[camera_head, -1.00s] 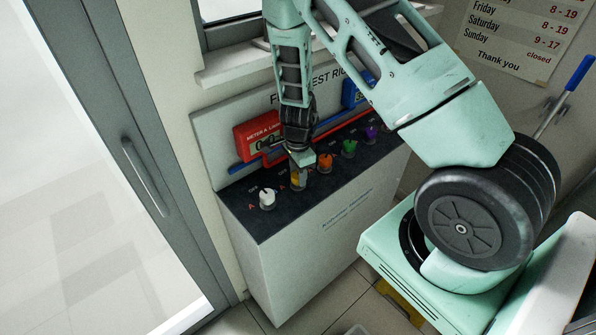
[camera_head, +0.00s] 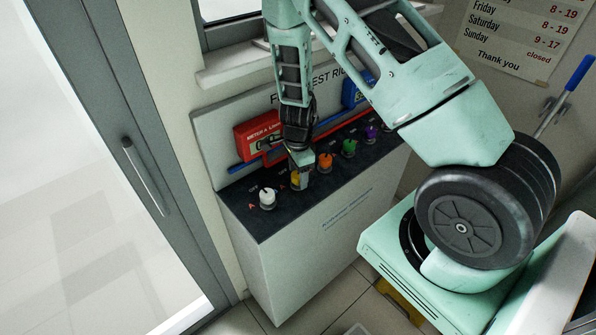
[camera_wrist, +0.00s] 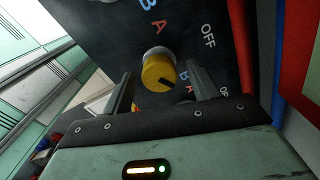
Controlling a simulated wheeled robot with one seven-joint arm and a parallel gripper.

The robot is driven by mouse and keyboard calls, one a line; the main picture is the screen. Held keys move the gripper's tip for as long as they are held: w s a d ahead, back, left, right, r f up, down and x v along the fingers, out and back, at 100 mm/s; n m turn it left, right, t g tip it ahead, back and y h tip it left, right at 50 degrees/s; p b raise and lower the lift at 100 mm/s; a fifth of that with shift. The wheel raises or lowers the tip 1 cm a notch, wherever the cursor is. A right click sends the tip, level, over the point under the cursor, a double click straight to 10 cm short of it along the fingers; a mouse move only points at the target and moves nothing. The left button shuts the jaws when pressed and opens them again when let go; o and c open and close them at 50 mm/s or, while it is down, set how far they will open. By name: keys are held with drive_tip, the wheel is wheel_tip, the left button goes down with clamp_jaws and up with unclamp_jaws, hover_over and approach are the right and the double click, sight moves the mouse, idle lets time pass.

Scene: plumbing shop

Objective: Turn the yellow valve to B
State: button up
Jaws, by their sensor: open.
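The yellow valve (camera_wrist: 158,72) is a round knob with a black pointer mark on its face. In the wrist view the mark points to the lower right, roughly towards nearby small A and B letters; I cannot tell which exactly. My gripper (camera_wrist: 161,88) is open, with one finger on each side of the knob and visible gaps. In the head view the yellow valve (camera_head: 298,181) is partly hidden by my gripper (camera_head: 301,163), which is just above it on the black panel top.
A white knob (camera_head: 267,198) stands left of the yellow one. Orange (camera_head: 325,162), green (camera_head: 349,148) and purple (camera_head: 370,133) knobs stand to the right. A red meter (camera_head: 259,137), a blue meter (camera_head: 357,89) and pipes run behind. A door (camera_head: 150,150) is at left.

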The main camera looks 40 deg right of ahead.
wheel_tip(320, 180, up, 17)
drive_tip(key=b, duration=0.1)
drive_tip(key=shift+r, duration=0.2)
idle(0.7)
